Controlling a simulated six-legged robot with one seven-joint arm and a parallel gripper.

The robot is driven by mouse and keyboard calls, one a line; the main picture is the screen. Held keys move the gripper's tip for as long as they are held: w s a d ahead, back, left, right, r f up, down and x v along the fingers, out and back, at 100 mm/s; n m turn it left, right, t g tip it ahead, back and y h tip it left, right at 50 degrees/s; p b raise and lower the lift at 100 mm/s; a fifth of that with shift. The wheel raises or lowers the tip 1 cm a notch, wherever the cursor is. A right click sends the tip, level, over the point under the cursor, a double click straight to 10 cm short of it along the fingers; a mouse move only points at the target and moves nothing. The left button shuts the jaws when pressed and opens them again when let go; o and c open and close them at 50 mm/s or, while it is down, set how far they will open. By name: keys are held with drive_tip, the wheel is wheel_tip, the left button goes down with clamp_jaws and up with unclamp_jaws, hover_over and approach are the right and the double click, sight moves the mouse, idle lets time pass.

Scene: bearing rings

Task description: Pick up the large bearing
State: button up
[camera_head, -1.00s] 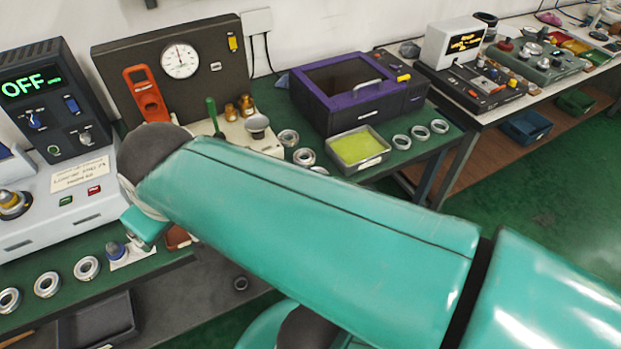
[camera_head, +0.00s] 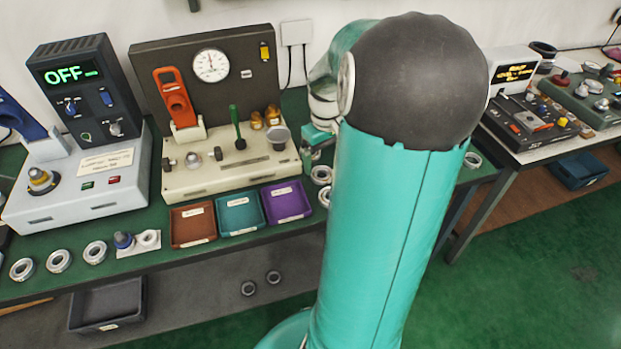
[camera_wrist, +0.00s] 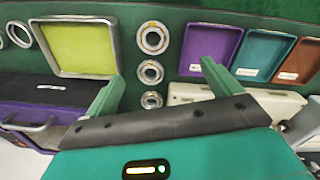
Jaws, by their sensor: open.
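Three metal bearings stand in a column in the wrist view: one at the top (camera_wrist: 154,38) that looks the largest, one in the middle (camera_wrist: 151,72) and a smaller-looking one at the bottom (camera_wrist: 151,100). My open, empty gripper (camera_wrist: 160,82) has its two green fingers on either side of this column, apart from the bearings. In the head view my gripper (camera_head: 318,140) is partly hidden behind my arm, just above the bench. Two of the bearings show beside my arm there, one higher (camera_head: 321,174) and one lower (camera_head: 324,197).
Brown (camera_head: 193,224), teal (camera_head: 240,215) and purple (camera_head: 286,202) trays lie left of the bearings. A yellow-bottomed tray (camera_wrist: 82,48) is on their other side. A gauge press (camera_head: 210,68) stands behind. More rings (camera_head: 58,260) lie at the bench's left front.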

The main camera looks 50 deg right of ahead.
drive_tip(key=s+d, duration=0.1)
hover_over(326, 191)
drive_tip(key=s, duration=0.2)
wheel_tip(326, 191, down, 10)
drive_tip(key=shift+s+r, duration=0.1)
drive_tip(key=shift+s, duration=0.05)
drive_tip(key=f, duration=0.5)
drive_tip(key=shift+a+f, duration=0.1)
drive_tip(key=shift+a, duration=0.1)
drive_tip(key=c, duration=1.3)
